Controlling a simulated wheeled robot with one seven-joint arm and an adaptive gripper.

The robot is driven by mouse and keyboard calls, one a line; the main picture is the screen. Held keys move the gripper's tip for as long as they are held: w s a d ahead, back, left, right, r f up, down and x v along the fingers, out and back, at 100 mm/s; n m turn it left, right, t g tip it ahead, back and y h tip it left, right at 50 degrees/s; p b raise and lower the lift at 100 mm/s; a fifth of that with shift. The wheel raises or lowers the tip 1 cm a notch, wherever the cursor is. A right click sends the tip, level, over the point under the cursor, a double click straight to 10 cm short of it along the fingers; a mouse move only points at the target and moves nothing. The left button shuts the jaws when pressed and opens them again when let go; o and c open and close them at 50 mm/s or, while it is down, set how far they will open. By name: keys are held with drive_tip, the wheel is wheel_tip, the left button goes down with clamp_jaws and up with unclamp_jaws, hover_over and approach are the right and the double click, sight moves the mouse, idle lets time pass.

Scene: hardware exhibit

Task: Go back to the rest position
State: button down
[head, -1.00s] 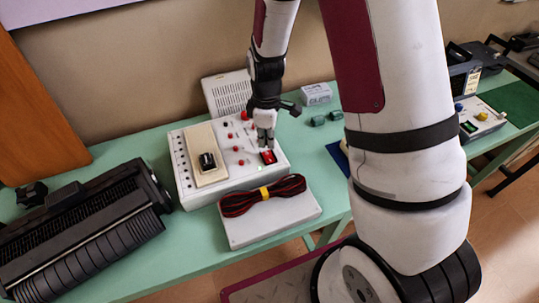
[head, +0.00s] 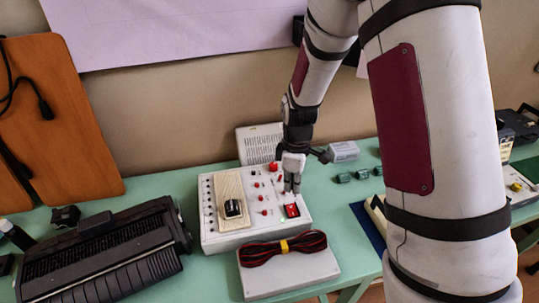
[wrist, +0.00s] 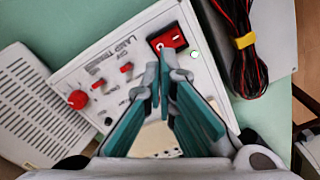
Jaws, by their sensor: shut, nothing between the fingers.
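My gripper (head: 291,188) is shut and empty. It points down close above the front right part of a white control box with red knobs (head: 222,240). A red rocker switch (head: 292,210) lies just beside the fingertips. In the wrist view the gripper's fingertips (wrist: 163,62) meet near the red switch (wrist: 168,40), and the lettering on the panel shows. I cannot tell whether the fingertips touch the panel. The box also bears a wooden plate with a black knob (head: 232,207) at its left.
A grey case (head: 290,277) with a red and black cable bundle (head: 283,248) lies in front of the box. A black ribbed device (head: 100,255) is at left. A white vented unit (head: 258,143) and small green blocks (head: 344,177) stand behind on the green table (head: 345,235).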

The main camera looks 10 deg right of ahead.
drive_tip(key=s+r+m+t, duration=0.1)
drive_tip(key=s+r+m, duration=0.25)
drive_tip(key=r, duration=0.65)
drive_tip(key=s+r+m+t, duration=0.2)
drive_tip(key=s+r, duration=0.2)
drive_tip(key=r, duration=0.5)
drive_tip(key=s+r+m+t, duration=0.2)
drive_tip(key=s+r+m, duration=0.4)
drive_tip(key=s, duration=0.8)
wheel_tip(320, 180, up, 3)
drive_tip(key=shift+r, duration=0.15)
drive_tip(key=shift+m, duration=0.25)
